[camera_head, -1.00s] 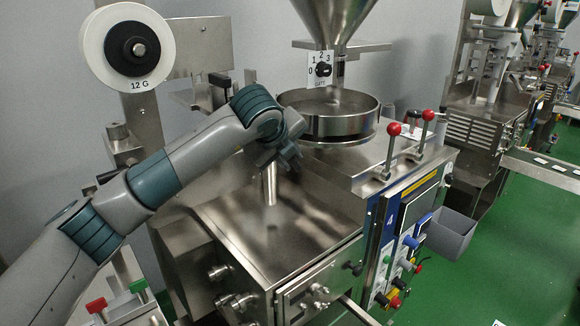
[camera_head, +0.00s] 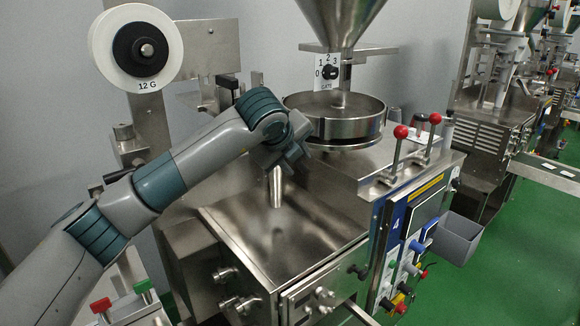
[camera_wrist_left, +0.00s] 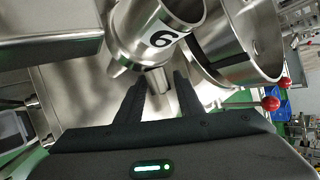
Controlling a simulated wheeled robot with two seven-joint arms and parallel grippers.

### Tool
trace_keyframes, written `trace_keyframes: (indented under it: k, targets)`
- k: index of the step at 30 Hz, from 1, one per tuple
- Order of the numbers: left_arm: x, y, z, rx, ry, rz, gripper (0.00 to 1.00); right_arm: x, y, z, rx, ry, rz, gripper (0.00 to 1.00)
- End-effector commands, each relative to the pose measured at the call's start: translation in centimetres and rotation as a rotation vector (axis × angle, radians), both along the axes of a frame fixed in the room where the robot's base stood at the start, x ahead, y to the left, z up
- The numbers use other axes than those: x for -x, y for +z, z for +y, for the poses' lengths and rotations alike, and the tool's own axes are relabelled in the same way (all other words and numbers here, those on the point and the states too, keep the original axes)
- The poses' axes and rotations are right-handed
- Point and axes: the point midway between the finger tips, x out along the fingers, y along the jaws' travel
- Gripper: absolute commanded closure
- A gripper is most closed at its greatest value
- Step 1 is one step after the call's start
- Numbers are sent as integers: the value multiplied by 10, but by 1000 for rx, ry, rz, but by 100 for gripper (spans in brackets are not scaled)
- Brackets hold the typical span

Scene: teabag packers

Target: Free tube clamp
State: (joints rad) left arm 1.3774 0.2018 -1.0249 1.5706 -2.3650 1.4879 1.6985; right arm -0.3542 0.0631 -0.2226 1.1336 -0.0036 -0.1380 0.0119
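A steel tube marked 6 (camera_wrist_left: 160,38) shows at the top of the left wrist view. At its lower rim is a short metal tab (camera_wrist_left: 161,79), perhaps part of the clamp; I cannot tell clearly. My left gripper (camera_wrist_left: 159,84) has its two dark fingers apart, with the tab between or just beyond the fingertips; contact cannot be seen. In the head view my left gripper (camera_head: 289,152) is beside the round steel pan, above a short steel tube end (camera_head: 276,187). It hides the upper part of that tube. My right gripper is in neither view.
The round pan (camera_head: 335,118) stands right of the gripper, under the hopper (camera_head: 340,20). Red-knobbed levers (camera_head: 401,132) stand further right. A film reel (camera_head: 136,46) is at the upper left. The steel machine top (camera_head: 270,235) below is bare.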

Motion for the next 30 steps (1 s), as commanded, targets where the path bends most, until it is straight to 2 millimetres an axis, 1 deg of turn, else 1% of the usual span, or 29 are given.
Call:
trace_keyframes:
  k: [5,9,14,24,27,30]
  targets:
    - [3,2,2,0,0,-1,66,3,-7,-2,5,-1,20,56]
    - [10,6,5,0,0,-1,66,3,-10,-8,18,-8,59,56]
    - [32,5,15,0,-2,0,66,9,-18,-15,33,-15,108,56]
    - [89,5,39,-1,0,-1,66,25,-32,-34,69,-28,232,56]
    - [102,5,44,-1,-1,-1,66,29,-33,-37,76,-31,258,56]
    - [111,6,48,0,0,0,66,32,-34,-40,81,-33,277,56]
